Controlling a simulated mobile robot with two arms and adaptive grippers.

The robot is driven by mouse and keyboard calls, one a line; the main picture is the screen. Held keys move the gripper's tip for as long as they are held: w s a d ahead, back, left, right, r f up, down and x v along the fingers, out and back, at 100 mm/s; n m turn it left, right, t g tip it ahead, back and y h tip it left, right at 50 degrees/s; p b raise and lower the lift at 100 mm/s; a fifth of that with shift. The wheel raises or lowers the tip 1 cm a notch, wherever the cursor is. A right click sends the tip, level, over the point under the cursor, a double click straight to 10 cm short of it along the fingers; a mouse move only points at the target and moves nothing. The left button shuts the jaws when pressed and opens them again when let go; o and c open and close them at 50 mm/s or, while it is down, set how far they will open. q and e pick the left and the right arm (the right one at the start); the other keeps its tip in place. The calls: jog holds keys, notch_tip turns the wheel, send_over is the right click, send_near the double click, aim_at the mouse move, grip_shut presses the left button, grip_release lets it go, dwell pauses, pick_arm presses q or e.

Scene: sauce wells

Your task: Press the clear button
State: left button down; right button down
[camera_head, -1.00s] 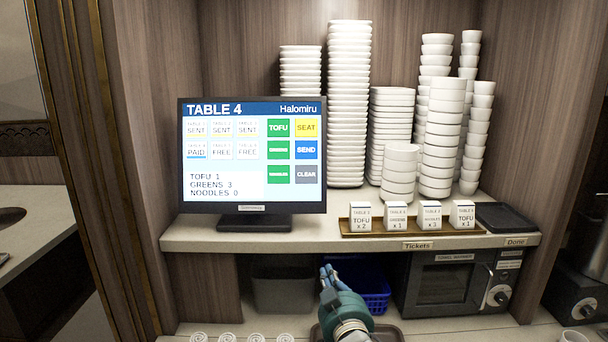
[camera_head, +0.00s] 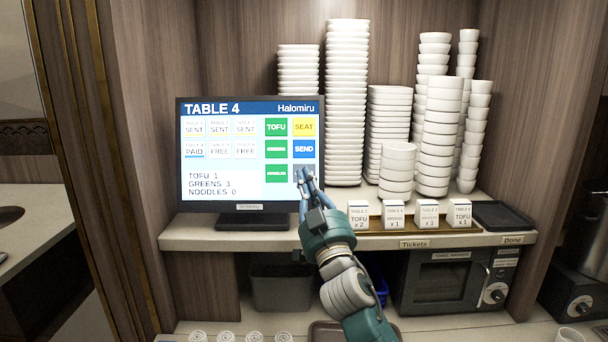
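The order screen (camera_head: 235,186) stands on the shelf at the left and reads TABLE 4, with TOFU 1, GREENS 3, NOODLES 0. The grey clear button (camera_head: 305,169) is at the lower right of its button grid, below the blue SEND button (camera_head: 304,149). My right gripper (camera_head: 305,177) is in front of that button and hides most of it. Its blue-grey fingers point up at the screen and look close together. I cannot tell whether the fingertips touch the screen. My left gripper is not in view.
White plate and bowl stacks (camera_head: 346,100) stand behind the screen on the right. Ticket holders (camera_head: 394,214) sit on a wooden tray, with a black tray (camera_head: 503,216) beside them. A microwave (camera_head: 443,283) and a grey bin (camera_head: 283,286) are below the shelf.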

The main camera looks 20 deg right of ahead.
jog(key=b, duration=0.5)
send_near(300, 164)
notch_tip(300, 164, up, 3)
jog(key=w, duration=0.2)
jog(key=shift+w+a+f+b, duration=0.1)
jog(key=shift+w+b, duration=0.1)
jog(key=shift+w, duration=0.25)
jog(key=shift+w+f+b, duration=0.1)
jog(key=shift+w+b, duration=0.05)
jog(key=shift+w, duration=0.35)
jog(key=shift+w+f+b, duration=0.15)
jog(key=shift+w+b, duration=0.2)
jog(key=shift+w, duration=0.05)
